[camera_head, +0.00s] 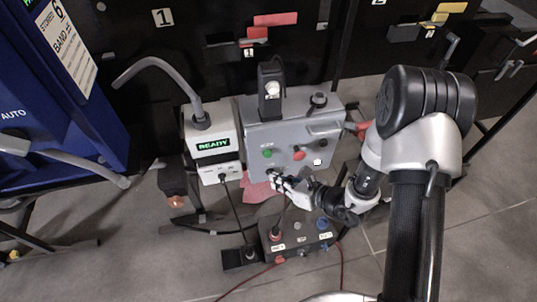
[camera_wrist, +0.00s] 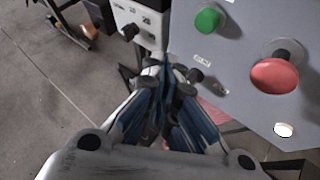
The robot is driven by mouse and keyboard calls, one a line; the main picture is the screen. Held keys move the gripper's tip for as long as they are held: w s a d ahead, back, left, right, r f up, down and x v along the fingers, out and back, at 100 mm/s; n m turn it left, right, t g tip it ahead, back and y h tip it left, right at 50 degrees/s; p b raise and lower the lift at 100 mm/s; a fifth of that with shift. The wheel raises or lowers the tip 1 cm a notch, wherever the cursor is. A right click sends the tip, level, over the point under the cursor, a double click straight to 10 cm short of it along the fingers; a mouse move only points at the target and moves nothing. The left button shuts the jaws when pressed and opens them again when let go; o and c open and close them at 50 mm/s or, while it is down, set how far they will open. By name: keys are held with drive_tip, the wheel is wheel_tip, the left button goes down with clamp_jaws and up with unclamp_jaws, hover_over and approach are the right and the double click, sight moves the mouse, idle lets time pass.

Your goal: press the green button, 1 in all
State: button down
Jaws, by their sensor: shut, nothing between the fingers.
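The green button (camera_head: 267,153) sits at the left of the sloping front of a grey control box. In the wrist view the green button (camera_wrist: 208,19) is at the top, to the right of and beyond the fingertips. My gripper (camera_head: 274,178) is shut and empty, just below the green button in the head view. In the wrist view my gripper's (camera_wrist: 168,78) blue-and-black fingers meet beside the box's lower left edge, apart from the green button. Whether the fingertips touch the box there cannot be told.
A red mushroom button (camera_head: 298,153) and a white button (camera_head: 317,162) share the grey box (camera_head: 335,122). A white box with a green READY display (camera_head: 212,145) stands to its left. A dark box (camera_head: 298,235) with knobs and cables lies below my gripper.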

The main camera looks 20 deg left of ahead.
sight(268, 155)
drive_tip(key=shift+w+a, duration=0.45)
drive_tip(key=shift+w, duration=0.25)
drive_tip(key=shift+w+a, duration=0.45)
drive_tip(key=shift+w, duration=0.25)
drive_tip(key=shift+w+a, duration=0.45)
drive_tip(key=shift+w, duration=0.25)
drive_tip(key=shift+w, duration=0.1)
drive_tip(key=shift+w+a, duration=0.2)
drive_tip(key=shift+w, duration=0.1)
